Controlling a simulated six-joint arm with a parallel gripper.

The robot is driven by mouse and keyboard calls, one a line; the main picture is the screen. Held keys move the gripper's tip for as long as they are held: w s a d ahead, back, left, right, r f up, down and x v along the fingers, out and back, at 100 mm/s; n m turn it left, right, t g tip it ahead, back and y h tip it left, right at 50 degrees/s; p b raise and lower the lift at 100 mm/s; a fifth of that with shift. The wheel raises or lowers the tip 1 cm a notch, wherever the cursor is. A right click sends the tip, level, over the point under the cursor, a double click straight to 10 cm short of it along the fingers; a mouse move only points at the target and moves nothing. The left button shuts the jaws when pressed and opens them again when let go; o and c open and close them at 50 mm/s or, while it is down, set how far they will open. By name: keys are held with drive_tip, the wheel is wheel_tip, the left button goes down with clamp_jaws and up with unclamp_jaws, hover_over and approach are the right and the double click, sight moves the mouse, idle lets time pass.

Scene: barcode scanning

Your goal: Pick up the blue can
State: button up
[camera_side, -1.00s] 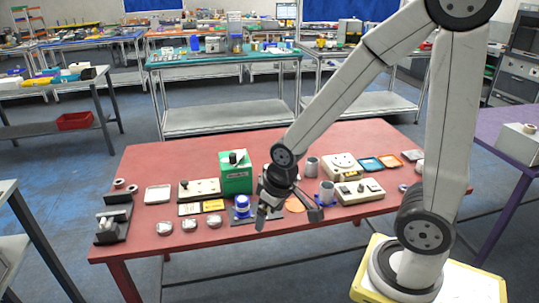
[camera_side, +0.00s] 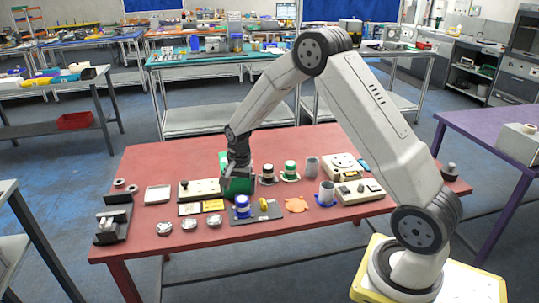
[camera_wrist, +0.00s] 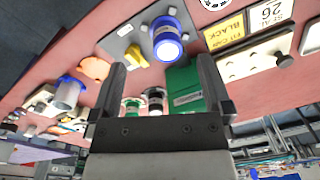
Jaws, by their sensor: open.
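The blue can (camera_side: 242,203) stands upright on a grey plate near the front middle of the red table. In the wrist view the blue can (camera_wrist: 167,42) shows at the top, its pale round top facing the camera, beyond the fingertips. My gripper (camera_side: 236,172) is in front of the green box, behind and above the blue can. In the wrist view my gripper (camera_wrist: 161,70) has its two fingers wide apart with nothing held between them. The blue can is clear of both fingers.
A green box (camera_side: 238,188) is close by my gripper, partly hidden. A black-and-white can (camera_side: 268,173) and a green-and-white can (camera_side: 290,170) stand to the right. A yellow part (camera_side: 264,205) is beside the blue can on the grey plate (camera_wrist: 125,42).

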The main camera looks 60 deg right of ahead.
sight(242, 199)
drive_tip(key=w+d+f+m, duration=0.1)
drive_tip(key=d, duration=0.1)
drive_tip(key=w+d+f+m, duration=0.1)
drive_tip(key=f+m, duration=0.1)
drive_tip(key=shift+w+d+f, duration=0.1)
drive_tip(key=shift+d+f, duration=0.05)
drive_tip(key=shift+d, duration=0.25)
drive_tip(key=shift+f, duration=0.1)
drive_tip(key=shift+f, duration=1.2)
drive_tip(key=shift+w+f, duration=0.2)
drive_tip(key=shift+f, duration=2.4)
clamp_jaws()
